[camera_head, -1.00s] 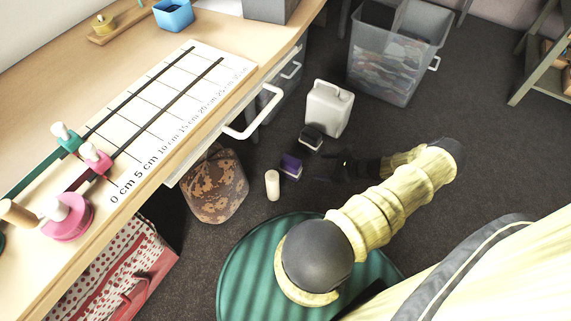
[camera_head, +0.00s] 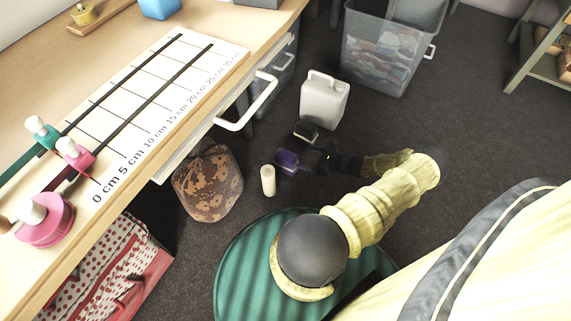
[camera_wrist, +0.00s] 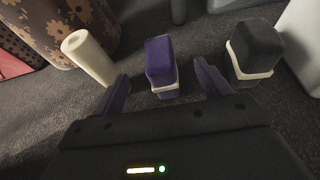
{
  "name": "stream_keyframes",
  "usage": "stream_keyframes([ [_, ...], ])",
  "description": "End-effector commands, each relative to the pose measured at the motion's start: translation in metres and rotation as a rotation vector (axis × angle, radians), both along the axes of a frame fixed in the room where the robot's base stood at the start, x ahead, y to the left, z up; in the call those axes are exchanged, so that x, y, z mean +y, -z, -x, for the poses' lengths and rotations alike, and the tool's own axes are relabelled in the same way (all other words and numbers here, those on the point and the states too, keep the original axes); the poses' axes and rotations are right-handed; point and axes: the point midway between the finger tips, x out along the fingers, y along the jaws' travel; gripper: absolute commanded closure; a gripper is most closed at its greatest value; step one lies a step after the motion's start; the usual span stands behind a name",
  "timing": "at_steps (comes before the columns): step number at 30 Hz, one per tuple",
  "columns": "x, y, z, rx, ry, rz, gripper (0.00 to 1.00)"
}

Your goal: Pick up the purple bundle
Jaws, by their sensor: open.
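The purple bundle (camera_head: 287,160) is a small block with a pale band near its base, on the dark carpet. In the wrist view the purple bundle (camera_wrist: 162,66) lies ahead of and between my two fingers. My gripper (camera_head: 314,158) is open and low over the floor, just right of the bundle in the head view. In the wrist view my gripper (camera_wrist: 160,88) has one dark finger on each side, and I see no contact with the bundle. Its palm fills the bottom of that view.
A black banded bundle (camera_wrist: 254,50) stands right of the purple one, and a cream cylinder (camera_wrist: 88,57) left of it. A white jug (camera_head: 324,100) and a brown floral bag (camera_head: 208,182) are near. A desk (camera_head: 150,150) edges the left. Open carpet lies right.

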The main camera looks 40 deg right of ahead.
Motion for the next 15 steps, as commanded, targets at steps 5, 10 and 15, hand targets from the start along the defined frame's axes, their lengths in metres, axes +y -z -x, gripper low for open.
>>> stream_keyframes([
  [5,0.014,0.017,-0.028,-0.001,-0.004,-0.002,0.24],
  [10,0.023,0.024,-0.048,0.000,-0.006,0.000,0.24],
  [15,0.025,0.022,-0.051,0.000,-0.009,0.000,0.24],
])
